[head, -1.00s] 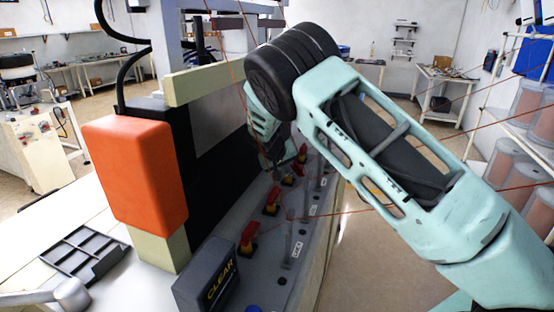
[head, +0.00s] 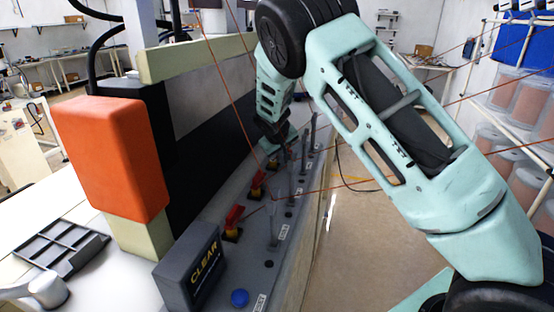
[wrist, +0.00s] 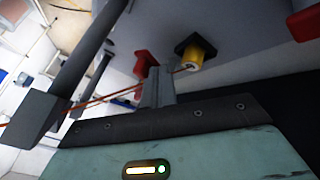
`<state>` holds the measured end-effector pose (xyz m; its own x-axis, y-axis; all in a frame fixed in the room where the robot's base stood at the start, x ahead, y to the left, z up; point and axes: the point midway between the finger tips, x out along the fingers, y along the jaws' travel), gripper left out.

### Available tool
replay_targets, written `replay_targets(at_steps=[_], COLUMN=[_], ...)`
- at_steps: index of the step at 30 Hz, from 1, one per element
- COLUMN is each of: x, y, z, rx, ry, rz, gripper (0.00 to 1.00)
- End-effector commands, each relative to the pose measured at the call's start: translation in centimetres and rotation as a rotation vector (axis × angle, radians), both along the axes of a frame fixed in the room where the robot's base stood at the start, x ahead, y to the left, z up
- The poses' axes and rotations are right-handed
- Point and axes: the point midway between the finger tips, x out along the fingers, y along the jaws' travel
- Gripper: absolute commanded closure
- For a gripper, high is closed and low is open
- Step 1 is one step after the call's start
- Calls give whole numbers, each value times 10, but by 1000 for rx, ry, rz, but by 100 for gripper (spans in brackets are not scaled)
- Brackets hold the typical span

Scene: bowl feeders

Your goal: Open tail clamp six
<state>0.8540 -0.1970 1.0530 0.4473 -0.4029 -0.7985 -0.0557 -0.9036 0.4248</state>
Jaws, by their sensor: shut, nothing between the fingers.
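Clamps with red levers on yellow-and-black bases stand in a row along the grey panel: a near one (head: 233,220), a middle one (head: 257,184) and a far one (head: 273,164) beside my gripper. I cannot read which is number six. In the wrist view, a red lever (wrist: 141,63) and a yellow clamp base (wrist: 196,55) on a black collar show just beyond my gripper (wrist: 158,82). My gripper is shut and empty, its fingers close to that lever; I cannot tell if they touch. In the head view my arm partly hides the row's far end.
Upright grey posts (head: 273,225) with small labels line the panel's right edge. A dark CLEAR box (head: 190,268) and a blue button (head: 239,298) sit at the near end. An orange block (head: 110,158) stands left. Open floor (head: 350,240) lies right. Thin red cords cross the view.

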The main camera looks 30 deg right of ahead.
Motion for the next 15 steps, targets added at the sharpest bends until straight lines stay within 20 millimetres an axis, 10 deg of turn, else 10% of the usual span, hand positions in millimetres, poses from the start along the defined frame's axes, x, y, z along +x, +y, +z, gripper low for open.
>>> replay_targets(at_steps=[15], x=[-2], y=[-7], z=[0], rx=[0], ry=[1], rz=[-2], gripper=[100])
